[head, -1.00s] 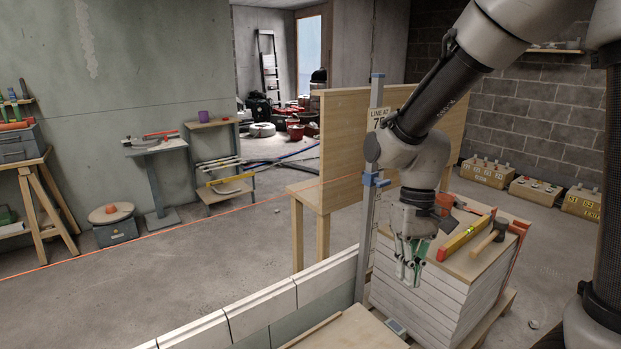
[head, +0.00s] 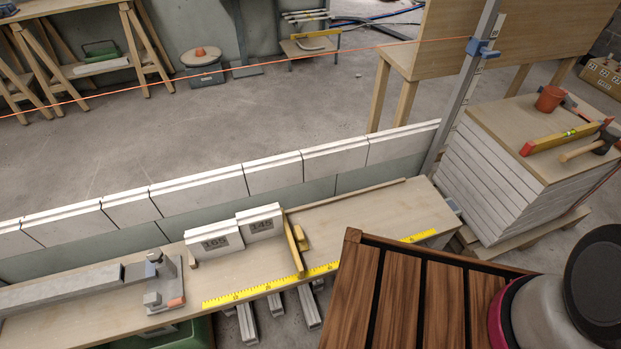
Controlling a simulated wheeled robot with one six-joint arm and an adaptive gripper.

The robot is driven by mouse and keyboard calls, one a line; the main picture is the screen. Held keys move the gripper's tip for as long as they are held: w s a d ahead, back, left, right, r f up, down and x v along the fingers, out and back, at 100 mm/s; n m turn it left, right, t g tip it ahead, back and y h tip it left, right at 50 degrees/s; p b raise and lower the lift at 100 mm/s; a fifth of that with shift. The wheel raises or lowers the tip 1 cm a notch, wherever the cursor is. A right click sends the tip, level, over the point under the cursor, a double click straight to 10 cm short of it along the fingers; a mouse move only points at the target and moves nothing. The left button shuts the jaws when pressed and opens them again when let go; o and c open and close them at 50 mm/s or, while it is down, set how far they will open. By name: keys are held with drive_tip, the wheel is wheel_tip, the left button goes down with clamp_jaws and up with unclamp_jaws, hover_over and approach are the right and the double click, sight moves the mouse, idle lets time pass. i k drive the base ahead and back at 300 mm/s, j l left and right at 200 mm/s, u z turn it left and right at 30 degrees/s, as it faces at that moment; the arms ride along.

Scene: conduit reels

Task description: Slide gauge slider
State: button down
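A yellow slider (head: 294,245), an upright plate with a small block on its right side, stands on the long wooden bench (head: 345,222). It touches or nearly touches the right end of two pale blocks, the left marked 105 (head: 214,242) and the right about 145 (head: 261,222). A yellow measuring tape (head: 270,287) runs along the bench's front edge, under the slider's near end. A blue slider (head: 482,48) also sits on the upright grey post (head: 462,95) at the right, with the orange line reaching it. My gripper is out of view.
A clamp-like metal fixture (head: 160,280) and a long grey bar (head: 60,290) lie on the bench's left part. A row of white blocks (head: 270,175) runs behind the bench. The bench is mostly clear right of the yellow slider. A stack of boards with tools (head: 500,175) stands at right.

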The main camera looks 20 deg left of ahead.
sight(296, 239)
drive_tip(key=j+u, duration=0.1)
drive_tip(key=u, duration=0.7)
drive_tip(key=i+j+u, duration=0.1)
drive_tip(key=u, duration=0.25)
